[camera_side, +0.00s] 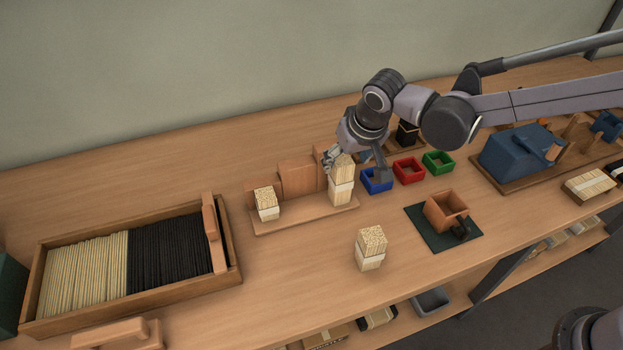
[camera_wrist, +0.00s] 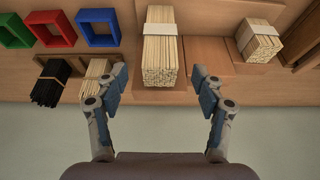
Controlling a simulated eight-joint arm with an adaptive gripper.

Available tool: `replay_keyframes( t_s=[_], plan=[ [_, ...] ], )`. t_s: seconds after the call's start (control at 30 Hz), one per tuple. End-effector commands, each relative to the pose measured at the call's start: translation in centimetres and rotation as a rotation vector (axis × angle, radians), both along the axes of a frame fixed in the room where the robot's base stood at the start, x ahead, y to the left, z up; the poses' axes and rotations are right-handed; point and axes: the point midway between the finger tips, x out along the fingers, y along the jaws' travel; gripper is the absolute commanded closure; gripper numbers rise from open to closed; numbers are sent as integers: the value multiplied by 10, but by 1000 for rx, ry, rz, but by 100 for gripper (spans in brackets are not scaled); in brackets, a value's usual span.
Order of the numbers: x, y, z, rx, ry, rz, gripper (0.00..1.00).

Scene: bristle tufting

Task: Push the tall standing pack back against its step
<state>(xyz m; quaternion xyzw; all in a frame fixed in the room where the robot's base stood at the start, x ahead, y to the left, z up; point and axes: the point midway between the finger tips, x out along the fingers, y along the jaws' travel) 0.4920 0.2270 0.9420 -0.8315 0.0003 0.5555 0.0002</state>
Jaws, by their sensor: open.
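The tall standing pack (camera_side: 341,187) of pale bristles with a white band stands upright at the right end of a wooden stepped stand (camera_side: 303,216). It also shows in the wrist view (camera_wrist: 160,45). The brown step blocks (camera_side: 298,179) rise at the back of the stand. My gripper (camera_side: 354,166) is at the pack's top, with one finger on each side. In the wrist view my gripper (camera_wrist: 162,80) is open, and the pack lies between the fingers with gaps on both sides. I cannot tell whether the pack touches its step.
A shorter pack (camera_side: 266,204) stands at the stand's left end. Another pack (camera_side: 371,248) stands on the table in front. Blue (camera_side: 376,181), red (camera_side: 408,170) and green (camera_side: 438,161) trays lie close right. A brown box (camera_side: 446,211) sits on a dark mat.

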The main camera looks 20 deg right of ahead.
Motion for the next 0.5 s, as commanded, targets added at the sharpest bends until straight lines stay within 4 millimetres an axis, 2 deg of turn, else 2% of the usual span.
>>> replay_keyframes(
  t_s=[0.2,0.5],
  plan=[
    [14,-1,-33,0,0,-1,31],
    [22,0,-53,0,0,0,31]
  ],
)
